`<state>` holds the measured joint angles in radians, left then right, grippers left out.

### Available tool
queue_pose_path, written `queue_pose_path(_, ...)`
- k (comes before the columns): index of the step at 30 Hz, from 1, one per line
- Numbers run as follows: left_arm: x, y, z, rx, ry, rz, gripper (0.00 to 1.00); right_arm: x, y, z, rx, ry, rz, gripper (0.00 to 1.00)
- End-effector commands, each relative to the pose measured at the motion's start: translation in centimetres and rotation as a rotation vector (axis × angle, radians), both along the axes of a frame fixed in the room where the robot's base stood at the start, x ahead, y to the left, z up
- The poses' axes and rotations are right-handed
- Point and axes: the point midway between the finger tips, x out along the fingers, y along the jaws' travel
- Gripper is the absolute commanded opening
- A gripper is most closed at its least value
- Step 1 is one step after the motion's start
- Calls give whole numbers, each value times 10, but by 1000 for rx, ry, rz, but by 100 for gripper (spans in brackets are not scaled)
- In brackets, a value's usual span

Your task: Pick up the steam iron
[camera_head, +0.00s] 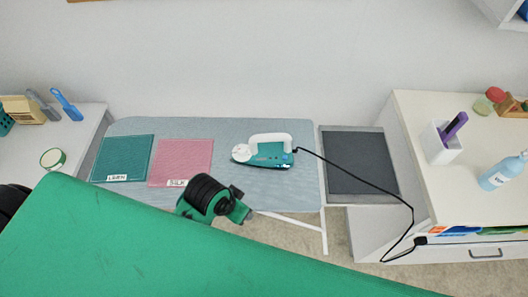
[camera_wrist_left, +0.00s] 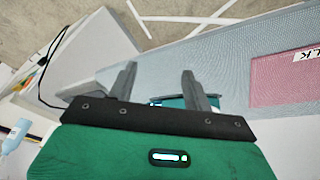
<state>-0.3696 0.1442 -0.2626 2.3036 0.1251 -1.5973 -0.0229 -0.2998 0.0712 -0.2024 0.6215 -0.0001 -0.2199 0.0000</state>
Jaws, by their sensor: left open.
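The steam iron (camera_head: 270,157) is teal with a white handle. In the head view it lies on the right part of the grey-blue ironing board (camera_head: 225,128), its black cord running off to the right. In the left wrist view, my left gripper (camera_wrist_left: 158,82) is open, with two grey fingers apart over the board. A teal piece of the iron (camera_wrist_left: 176,102) shows low between the fingers, mostly hidden by the gripper body. Nothing is held. In the head view, a black and green part of my arm shows in front of the board, but no fingertips. My right gripper is not in view.
Teal (camera_head: 123,158) and pink (camera_head: 181,162) cloth squares lie left of the iron. A dark panel (camera_head: 360,162) adjoins the board's right end. The cord (camera_head: 375,186) hangs toward the right cabinet (camera_head: 405,125). That cabinet bears a blue bottle (camera_head: 503,173) and a white holder (camera_head: 441,146).

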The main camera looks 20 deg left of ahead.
Motion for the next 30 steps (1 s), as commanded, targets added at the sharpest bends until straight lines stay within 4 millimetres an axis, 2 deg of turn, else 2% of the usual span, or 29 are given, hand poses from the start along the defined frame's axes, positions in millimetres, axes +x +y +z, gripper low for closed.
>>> queue_pose_path(10,48,-69,11,-47,23,-262,51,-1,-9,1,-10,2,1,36)
queue_pose_path(15,77,-104,17,-24,59,-447,51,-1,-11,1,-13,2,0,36)
queue_pose_path(18,93,-118,20,10,87,-546,51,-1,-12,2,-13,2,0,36)
queue_pose_path(24,126,-129,29,117,157,-714,51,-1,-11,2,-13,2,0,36)
queue_pose_path(30,166,-117,43,262,246,-822,51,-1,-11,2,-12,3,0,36)
